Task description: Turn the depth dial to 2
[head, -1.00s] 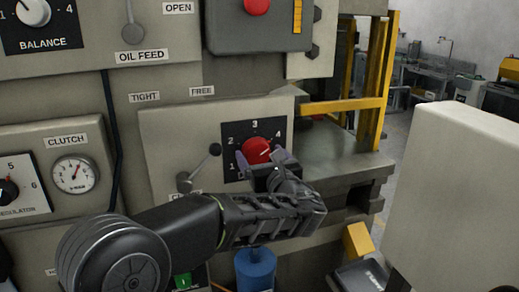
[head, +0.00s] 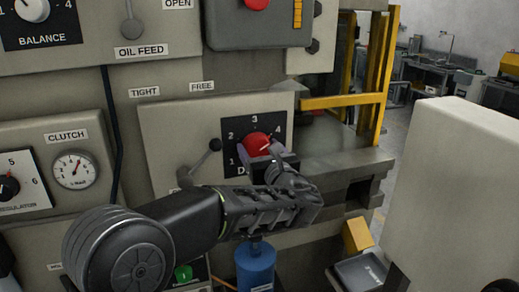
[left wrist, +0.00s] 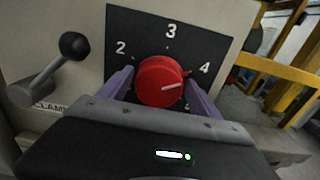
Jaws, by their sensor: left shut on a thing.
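The depth dial is a red round knob (head: 258,145) on a black plate (head: 238,128) with white numbers. It also shows in the left wrist view (left wrist: 160,78). Its white pointer line points right, about between the 4 and the partly hidden 5 in the wrist view. The 2 is at the plate's upper left. My left gripper (head: 261,155) is at the dial, with its two purple fingers on either side of the knob, shut on it. The gripper body hides the plate's lower part and most of the depth label. My right gripper is not in view.
A lever with a black ball (head: 215,144) stands close left of the dial plate. A yellow frame (head: 345,102) and a machine ledge (head: 345,165) are to the right. A blue cylinder (head: 256,268) is below my left gripper. A large pale block (head: 455,190) fills the right side.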

